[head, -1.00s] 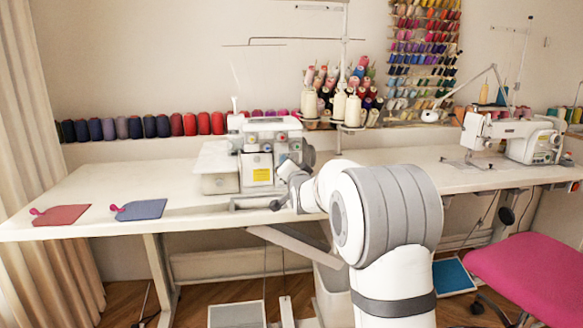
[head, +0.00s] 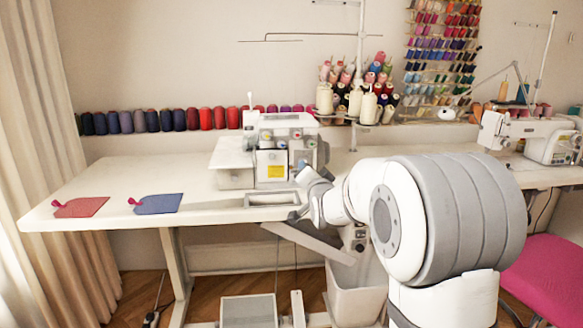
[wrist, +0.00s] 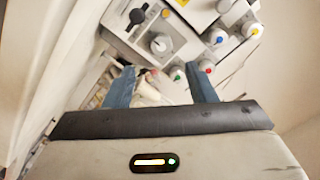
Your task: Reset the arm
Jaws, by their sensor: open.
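My arm reaches in from the lower right of the head view, bent toward the front edge of the white table. The overlock machine's knobs and coloured dials (wrist: 165,42) show beyond the fingertips. The exact gap between fingers and machine cannot be told.
A red fabric piece (head: 82,208) and a blue one (head: 160,204) lie on the table (head: 120,178) at left. A second sewing machine (head: 530,135) stands at right. A pink chair (head: 550,280) is at lower right, a white bin (head: 355,290) below the table.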

